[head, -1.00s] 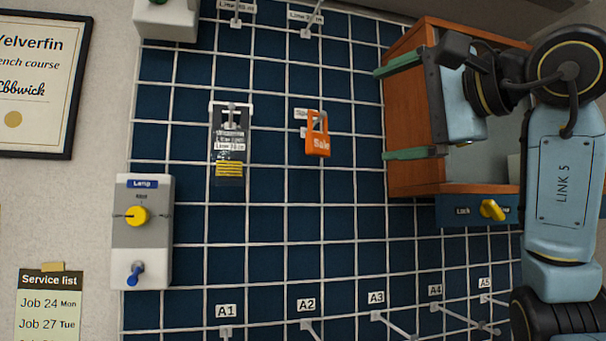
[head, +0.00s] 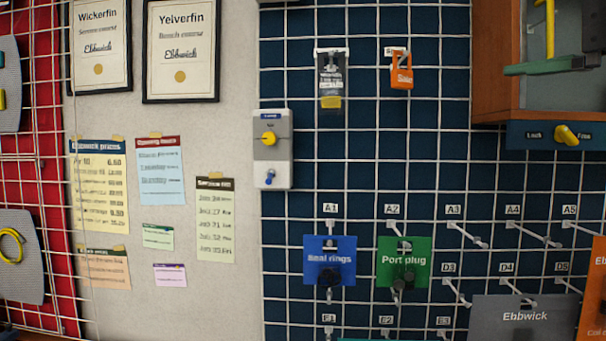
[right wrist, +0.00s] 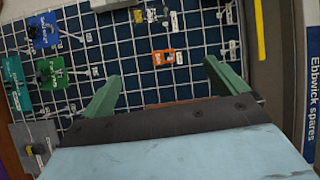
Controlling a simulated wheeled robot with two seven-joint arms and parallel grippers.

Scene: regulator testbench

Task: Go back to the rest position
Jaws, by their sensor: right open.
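My right gripper (right wrist: 161,72) shows in the right wrist view with its two green fingers wide apart and nothing between them. The pegboard lies beyond the fingers. My left gripper is in neither view.
Pegs (head: 540,236) stick out at the lower right.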

